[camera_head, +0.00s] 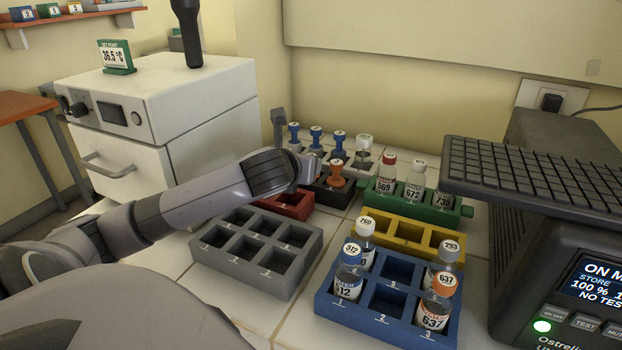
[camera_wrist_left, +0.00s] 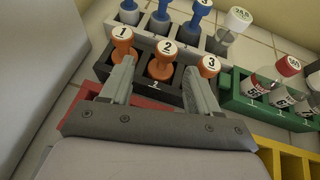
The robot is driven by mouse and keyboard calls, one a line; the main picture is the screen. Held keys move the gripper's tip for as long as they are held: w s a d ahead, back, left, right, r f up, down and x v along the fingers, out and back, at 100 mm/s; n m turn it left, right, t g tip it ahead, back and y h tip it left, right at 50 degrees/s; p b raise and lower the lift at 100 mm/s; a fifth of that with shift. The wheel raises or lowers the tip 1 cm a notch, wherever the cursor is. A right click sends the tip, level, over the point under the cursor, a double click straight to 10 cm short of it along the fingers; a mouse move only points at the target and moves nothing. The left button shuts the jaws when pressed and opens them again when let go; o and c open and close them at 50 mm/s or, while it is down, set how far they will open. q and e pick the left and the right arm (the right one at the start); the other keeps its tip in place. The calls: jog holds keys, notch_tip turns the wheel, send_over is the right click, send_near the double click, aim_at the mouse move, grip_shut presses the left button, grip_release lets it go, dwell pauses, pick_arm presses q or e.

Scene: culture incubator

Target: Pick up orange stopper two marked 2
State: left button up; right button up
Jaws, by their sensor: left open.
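In the left wrist view, orange stopper two (camera_wrist_left: 160,68) stands upright in the middle slot of a black rack (camera_wrist_left: 146,86), its white top marked 2. Orange stopper one (camera_wrist_left: 123,44) is to its left and orange stopper three (camera_wrist_left: 208,68) to its right. My left gripper (camera_wrist_left: 159,72) is open and empty, its fingers spread to either side of stopper two; contact cannot be told. In the head view, the left gripper (camera_head: 306,168) is at the black rack (camera_head: 336,196), and my arm hides part of the row; one orange stopper (camera_head: 337,178) shows. My right gripper is not in view.
Blue stoppers (camera_head: 316,136) stand in a pale rack behind. A green rack (camera_head: 412,206) with bottles is to the right, a red rack (camera_head: 290,206) to the left. Yellow (camera_head: 372,228), grey (camera_head: 222,262) and blue (camera_head: 330,299) racks stand in front. A white incubator (camera_head: 190,90) is at left.

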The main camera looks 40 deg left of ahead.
pick_arm(q)
jog(key=shift+w+d+r+x, duration=0.1)
jog(key=shift+w+d+x, duration=0.05)
jog(key=shift+x, duration=1.1)
jog(key=shift+w+d+r+x, duration=0.1)
jog(key=shift+x, duration=1.1)
grip_shut()
